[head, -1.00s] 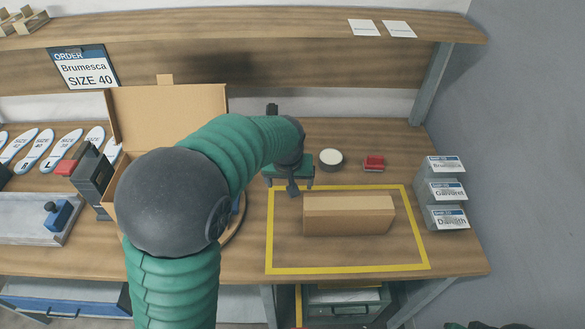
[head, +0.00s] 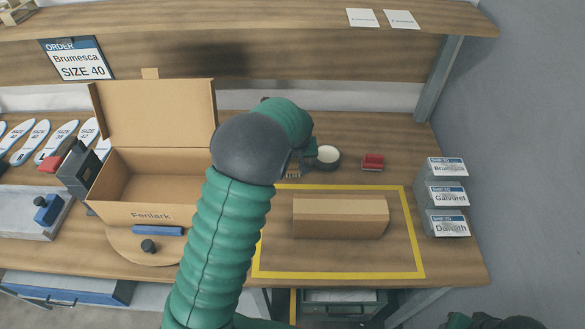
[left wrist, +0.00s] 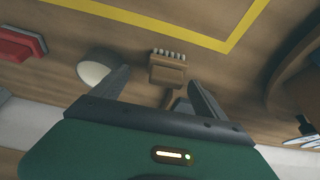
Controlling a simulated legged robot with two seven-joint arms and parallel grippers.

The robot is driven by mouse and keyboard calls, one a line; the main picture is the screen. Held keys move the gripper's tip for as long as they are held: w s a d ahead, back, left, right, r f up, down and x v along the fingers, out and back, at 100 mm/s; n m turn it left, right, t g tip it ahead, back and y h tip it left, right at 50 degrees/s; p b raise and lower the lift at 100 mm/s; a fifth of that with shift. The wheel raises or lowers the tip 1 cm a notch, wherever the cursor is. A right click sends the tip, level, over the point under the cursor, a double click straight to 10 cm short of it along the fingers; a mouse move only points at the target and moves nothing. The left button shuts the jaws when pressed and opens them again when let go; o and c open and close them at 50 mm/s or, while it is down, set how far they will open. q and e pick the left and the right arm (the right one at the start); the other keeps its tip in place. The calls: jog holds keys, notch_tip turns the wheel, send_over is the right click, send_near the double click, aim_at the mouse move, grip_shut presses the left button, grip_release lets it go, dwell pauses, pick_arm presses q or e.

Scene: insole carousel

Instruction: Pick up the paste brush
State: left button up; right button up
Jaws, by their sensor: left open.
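The paste brush (left wrist: 167,75) shows in the left wrist view as a brown block with pale bristles, its bristle end towards the yellow line. In the head view only part of the brush (head: 293,168) shows beside my arm. My left gripper (left wrist: 160,80) is open, with one finger on each side of the brush's lower part. I cannot tell if either finger touches it. In the head view my left arm hides most of this gripper. Something green and dark at the bottom right edge of the head view may be my right gripper (head: 478,321); its jaws do not show.
A round paste pot (head: 328,157) stands close to the brush, also seen in the left wrist view (left wrist: 95,68). A red item (head: 373,162) lies further right. A closed brown box (head: 340,217) lies inside the yellow outline. An open box (head: 150,213) stands on the left.

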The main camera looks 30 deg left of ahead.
aim_at(292, 164)
pick_arm(q)
jog(key=f, duration=0.3)
jog(key=shift+a+f, duration=0.25)
jog(key=shift+a, duration=0.15)
jog(key=shift+w+a+f, duration=0.2)
jog(key=shift+a+f, duration=0.2)
jog(key=shift+f, duration=0.05)
jog(key=shift+s+d+r, duration=0.1)
jog(key=shift+d+r, duration=0.1)
jog(key=c, duration=1.5)
